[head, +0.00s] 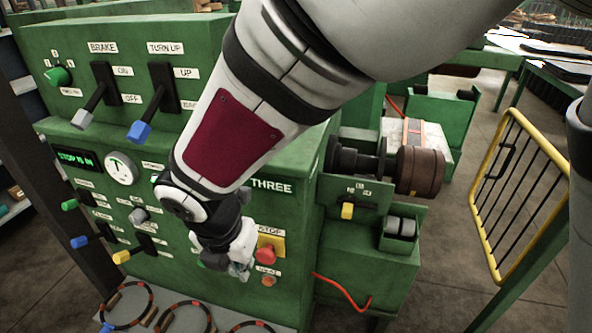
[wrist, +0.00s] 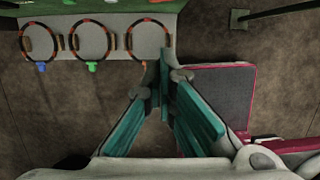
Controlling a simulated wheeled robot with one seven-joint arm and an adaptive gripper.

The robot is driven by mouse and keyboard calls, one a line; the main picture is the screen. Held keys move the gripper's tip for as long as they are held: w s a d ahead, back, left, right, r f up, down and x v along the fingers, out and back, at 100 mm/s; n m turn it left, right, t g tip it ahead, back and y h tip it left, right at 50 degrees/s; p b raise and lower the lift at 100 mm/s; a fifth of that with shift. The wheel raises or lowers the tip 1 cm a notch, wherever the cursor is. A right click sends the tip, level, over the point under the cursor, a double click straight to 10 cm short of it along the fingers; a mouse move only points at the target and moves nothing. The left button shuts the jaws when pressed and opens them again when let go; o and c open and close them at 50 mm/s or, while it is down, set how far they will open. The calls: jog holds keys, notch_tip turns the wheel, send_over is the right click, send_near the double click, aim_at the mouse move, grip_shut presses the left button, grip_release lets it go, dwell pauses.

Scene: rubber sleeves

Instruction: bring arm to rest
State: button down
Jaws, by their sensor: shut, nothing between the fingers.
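My arm reaches across the head view from the upper right, in front of the green machine (head: 300,215). My gripper (head: 240,268) hangs at its end, close to the machine's front panel near the red stop button (head: 265,254). I cannot tell from the head view whether it touches the panel. In the wrist view my gripper (wrist: 167,85) points ahead with its teal finger pads brought together at the tips. Nothing is held between them, and open floor lies beneath.
Several ring-shaped sleeves lie on a grey shelf (wrist: 153,37) at the machine's foot. Levers such as the blue-tipped one (head: 139,131) stick out of the panel. A yellow railing (head: 478,190) stands at right. A dark-topped, red-edged platform (wrist: 215,95) lies right of my fingers.

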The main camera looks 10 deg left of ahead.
jog(key=shift+v, duration=0.8)
jog(key=w+d+r+m, duration=0.2)
jog(key=d+r+m, duration=0.3)
jog(key=d+m, duration=0.4)
jog(key=w+d+r+m, duration=0.2)
jog(key=d+r+m, duration=0.4)
jog(key=d, duration=0.5)
jog(key=s+d+r+m+t, duration=0.1)
jog(key=s+d+r+m, duration=0.1)
jog(key=s+d+m, duration=0.3)
jog(key=s+d+r+m+t, duration=0.1)
jog(key=s+d+r+m, duration=0.1)
jog(key=s+d+m, duration=0.4)
jog(key=d+m, duration=0.4)
jog(key=m, duration=0.5)
jog(key=shift+d, duration=0.35)
